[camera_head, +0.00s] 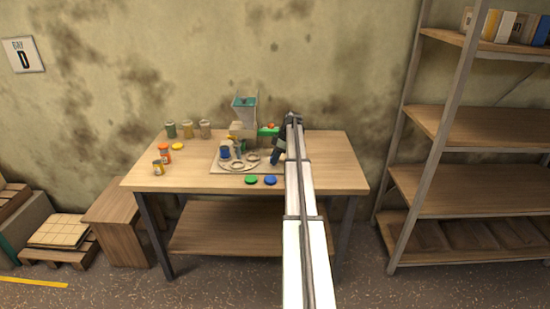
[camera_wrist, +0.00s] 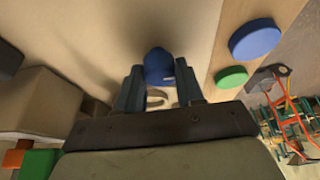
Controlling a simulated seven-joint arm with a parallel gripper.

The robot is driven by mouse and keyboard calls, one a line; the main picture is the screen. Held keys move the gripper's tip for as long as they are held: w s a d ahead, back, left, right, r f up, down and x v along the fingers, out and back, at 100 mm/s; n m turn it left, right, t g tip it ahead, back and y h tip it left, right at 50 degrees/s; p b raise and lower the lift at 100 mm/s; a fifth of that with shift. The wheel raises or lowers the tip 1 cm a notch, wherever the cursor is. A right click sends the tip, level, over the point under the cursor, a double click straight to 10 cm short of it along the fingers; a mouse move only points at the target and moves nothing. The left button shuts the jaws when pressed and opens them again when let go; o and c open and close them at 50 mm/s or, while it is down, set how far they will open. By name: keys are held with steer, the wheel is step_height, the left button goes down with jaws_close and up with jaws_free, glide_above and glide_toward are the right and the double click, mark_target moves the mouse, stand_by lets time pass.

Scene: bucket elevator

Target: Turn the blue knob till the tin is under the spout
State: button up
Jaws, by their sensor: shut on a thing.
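The blue knob (camera_wrist: 158,65) sits between my gripper's fingers (camera_wrist: 160,88) in the wrist view, and the gripper is shut on it. A round pale turntable (camera_head: 237,166) with ring-shaped places lies on the board. A blue tin-like thing (camera_head: 225,153) stands at its left rear. The hopper (camera_head: 244,108) stands behind the turntable. Its spout is too small to make out, so I cannot tell what is under it.
Blue (camera_head: 270,180) and green (camera_head: 251,180) discs lie at the table's front edge. A green box (camera_head: 268,132) is beside the hopper. The table's right end is clear.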

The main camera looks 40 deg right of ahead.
stand_by(0.4)
steer(key=o, duration=1)
steer(key=shift+o, duration=0.2)
steer(key=v, duration=1.4)
steer(key=shift+f, duration=0.1)
